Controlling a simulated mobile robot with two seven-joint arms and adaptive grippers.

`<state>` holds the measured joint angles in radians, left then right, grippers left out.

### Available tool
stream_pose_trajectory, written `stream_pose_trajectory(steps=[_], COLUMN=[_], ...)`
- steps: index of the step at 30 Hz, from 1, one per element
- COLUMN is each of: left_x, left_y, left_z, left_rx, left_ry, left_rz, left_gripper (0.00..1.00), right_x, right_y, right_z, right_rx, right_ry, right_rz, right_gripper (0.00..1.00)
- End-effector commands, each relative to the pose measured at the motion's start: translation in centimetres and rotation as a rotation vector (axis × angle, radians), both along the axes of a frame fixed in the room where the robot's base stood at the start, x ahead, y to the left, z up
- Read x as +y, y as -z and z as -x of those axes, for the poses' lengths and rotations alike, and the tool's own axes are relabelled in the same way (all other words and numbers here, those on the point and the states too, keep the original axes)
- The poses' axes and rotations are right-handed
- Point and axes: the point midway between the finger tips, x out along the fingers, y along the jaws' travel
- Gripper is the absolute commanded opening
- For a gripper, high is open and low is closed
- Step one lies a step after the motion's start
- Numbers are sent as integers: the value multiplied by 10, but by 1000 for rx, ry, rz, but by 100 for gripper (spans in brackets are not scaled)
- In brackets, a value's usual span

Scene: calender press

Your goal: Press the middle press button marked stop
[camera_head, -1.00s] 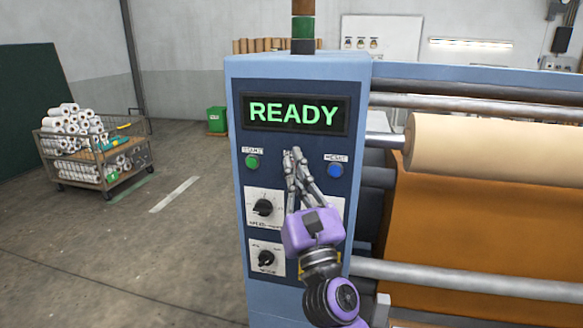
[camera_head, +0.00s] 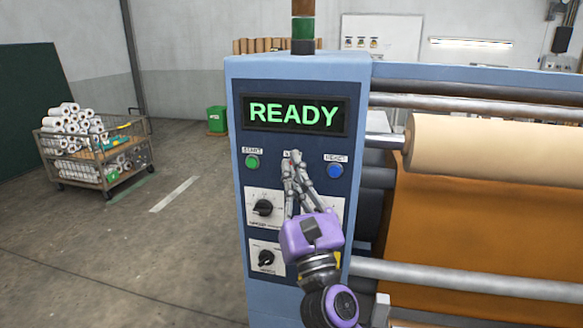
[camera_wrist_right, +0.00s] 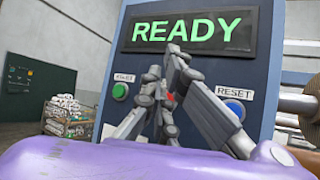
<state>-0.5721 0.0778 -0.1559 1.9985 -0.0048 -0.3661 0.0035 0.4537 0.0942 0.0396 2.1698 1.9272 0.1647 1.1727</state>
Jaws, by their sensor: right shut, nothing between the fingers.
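The blue press panel (camera_head: 240,100) has a green START button (camera_head: 252,162) on the left and a blue RESET button (camera_head: 335,170) on the right. Between them is the middle button, mostly hidden behind my right gripper (camera_head: 293,157); a piece of its white label (camera_head: 288,154) shows above the fingertips. In the right wrist view a bit of the red button (camera_wrist_right: 169,97) shows between the fingers of my right gripper (camera_wrist_right: 166,62). This gripper is shut and empty, its fingertips pointing up in front of the middle button; contact cannot be told. My left gripper is not in view.
The display (camera_head: 293,115) above the buttons reads READY in green. Two black knobs (camera_head: 264,208) sit lower on the panel. Rollers with a tan roll (camera_head: 490,148) stand to the right. A cart of white rolls (camera_head: 95,150) stands on the open floor at left.

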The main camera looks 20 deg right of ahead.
Motion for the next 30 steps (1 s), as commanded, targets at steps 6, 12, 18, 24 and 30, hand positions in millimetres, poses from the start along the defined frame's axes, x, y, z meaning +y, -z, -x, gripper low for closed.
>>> stream_pose_trajectory(steps=[6, 12, 18, 24, 30], left_x=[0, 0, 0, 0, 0], left_y=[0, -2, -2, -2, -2], left_z=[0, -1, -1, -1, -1], left_rx=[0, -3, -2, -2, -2], left_ry=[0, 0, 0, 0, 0], left_rz=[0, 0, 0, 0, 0], left_gripper=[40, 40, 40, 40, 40], right_x=[3, 14, 25, 28, 28], right_y=[0, -1, 0, 0, 0], right_z=[5, 22, 37, 42, 41], right_rx=[0, -1, 0, 0, 0], right_ry=[0, -1, -1, 1, 0], right_rz=[0, -1, -1, 1, 0], right_gripper=[0, 0, 0, 0, 0])
